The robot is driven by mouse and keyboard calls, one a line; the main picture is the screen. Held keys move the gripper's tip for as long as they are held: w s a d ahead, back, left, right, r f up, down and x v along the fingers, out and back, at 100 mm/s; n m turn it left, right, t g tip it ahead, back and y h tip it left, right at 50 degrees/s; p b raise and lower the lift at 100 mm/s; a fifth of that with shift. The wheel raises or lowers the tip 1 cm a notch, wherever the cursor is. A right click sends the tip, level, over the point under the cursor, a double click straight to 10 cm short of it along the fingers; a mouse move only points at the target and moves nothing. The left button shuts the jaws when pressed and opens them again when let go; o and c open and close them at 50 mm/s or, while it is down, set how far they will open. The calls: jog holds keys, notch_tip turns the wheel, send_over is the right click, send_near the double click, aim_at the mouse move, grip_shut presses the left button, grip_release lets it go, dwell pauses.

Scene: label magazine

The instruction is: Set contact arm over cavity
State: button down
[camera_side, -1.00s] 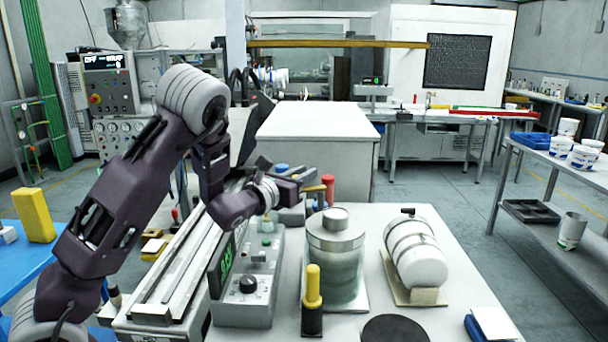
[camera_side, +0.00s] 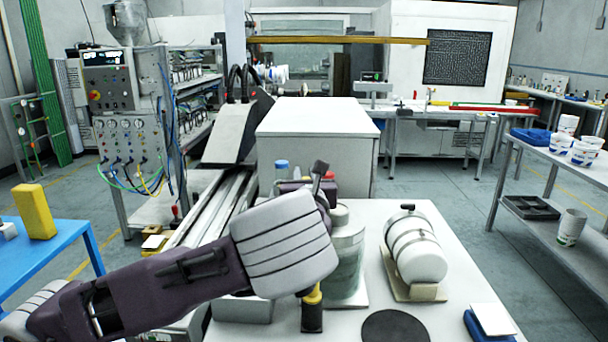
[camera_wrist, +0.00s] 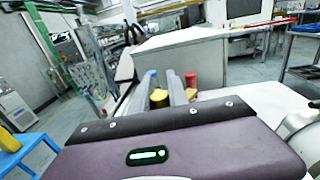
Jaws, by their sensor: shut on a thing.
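In the wrist view, the two grey fingers of my gripper (camera_wrist: 161,84) point away from the camera, with a small yellow piece (camera_wrist: 158,97) between them. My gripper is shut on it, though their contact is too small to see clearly. In the side view, my forearm and wrist cover most of the gripper and whatever it holds. I cannot clearly make out the contact arm or the cavity in either view. The label machine's long metal rail (camera_side: 207,212) runs behind my arm.
A yellow-topped black post (camera_side: 312,315) is close below my wrist. A red cylinder (camera_wrist: 190,79) stands right of the fingers. A black disc (camera_side: 395,327) lies in front.

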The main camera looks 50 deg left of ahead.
jog(key=shift+d+n+g+y, duration=0.1)
jog(key=shift+n+g+y, duration=0.2)
jog(key=shift+g, duration=0.1)
jog(key=c, duration=1.3)
grip_release()
